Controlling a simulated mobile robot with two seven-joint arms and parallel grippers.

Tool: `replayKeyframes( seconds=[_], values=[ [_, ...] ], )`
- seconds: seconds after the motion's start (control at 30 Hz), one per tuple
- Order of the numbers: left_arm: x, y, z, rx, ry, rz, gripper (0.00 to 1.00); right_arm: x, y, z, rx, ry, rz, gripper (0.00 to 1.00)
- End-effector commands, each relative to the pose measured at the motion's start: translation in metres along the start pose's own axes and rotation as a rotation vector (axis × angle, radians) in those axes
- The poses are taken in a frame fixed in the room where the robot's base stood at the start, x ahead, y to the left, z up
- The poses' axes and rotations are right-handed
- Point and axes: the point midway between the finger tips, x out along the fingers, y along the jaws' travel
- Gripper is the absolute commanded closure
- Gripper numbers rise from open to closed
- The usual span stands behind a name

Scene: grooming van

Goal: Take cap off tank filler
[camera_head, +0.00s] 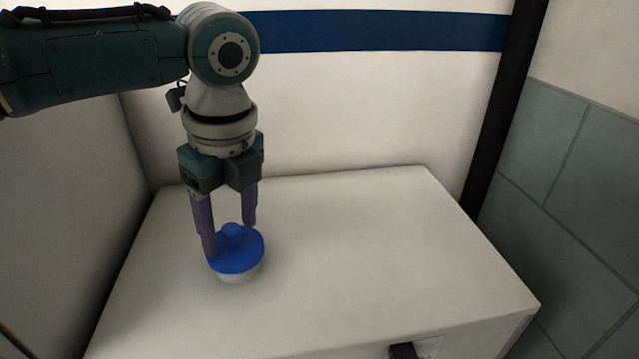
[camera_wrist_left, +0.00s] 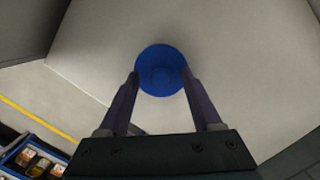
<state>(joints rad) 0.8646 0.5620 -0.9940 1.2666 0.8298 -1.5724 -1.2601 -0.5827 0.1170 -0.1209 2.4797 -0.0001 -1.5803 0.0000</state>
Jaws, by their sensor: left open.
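A round blue cap (camera_head: 236,258) with a raised knob in its middle sits on a short pale filler neck (camera_head: 238,275) on top of a white box-like tank (camera_head: 360,240). My left gripper (camera_head: 230,240) points down over the cap, its two purple fingers apart, with the knob between them in the head view. In the left wrist view the cap (camera_wrist_left: 161,71) lies between and beyond the fingertips (camera_wrist_left: 161,78) of the open gripper. I cannot tell whether the fingers touch the cap. My right gripper is not in view.
A white wall with a blue stripe (camera_head: 380,32) stands behind the tank, with a dark post (camera_head: 505,105) at its right. Grey tiles (camera_head: 590,190) cover the right wall. A black latch (camera_head: 405,350) is at the tank's front. The tank top right of the cap is clear.

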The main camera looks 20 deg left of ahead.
Motion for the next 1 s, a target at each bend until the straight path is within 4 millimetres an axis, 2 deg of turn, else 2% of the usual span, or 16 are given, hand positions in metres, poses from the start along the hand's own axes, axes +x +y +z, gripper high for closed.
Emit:
replayKeyframes(
  seconds=[0.07, 0.63, 1.0],
  values=[
    [-0.0002, -0.0001, -0.0002, 0.0, 0.0, 0.0, 0.35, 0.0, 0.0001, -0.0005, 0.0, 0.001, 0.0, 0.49],
    [-0.0007, -0.0001, -0.0002, -0.001, 0.001, 0.0, 0.99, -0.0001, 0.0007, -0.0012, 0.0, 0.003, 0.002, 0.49],
    [-0.0008, -0.0002, -0.0002, -0.001, 0.001, -0.001, 1.0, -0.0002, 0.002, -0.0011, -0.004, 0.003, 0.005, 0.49]
  ],
)
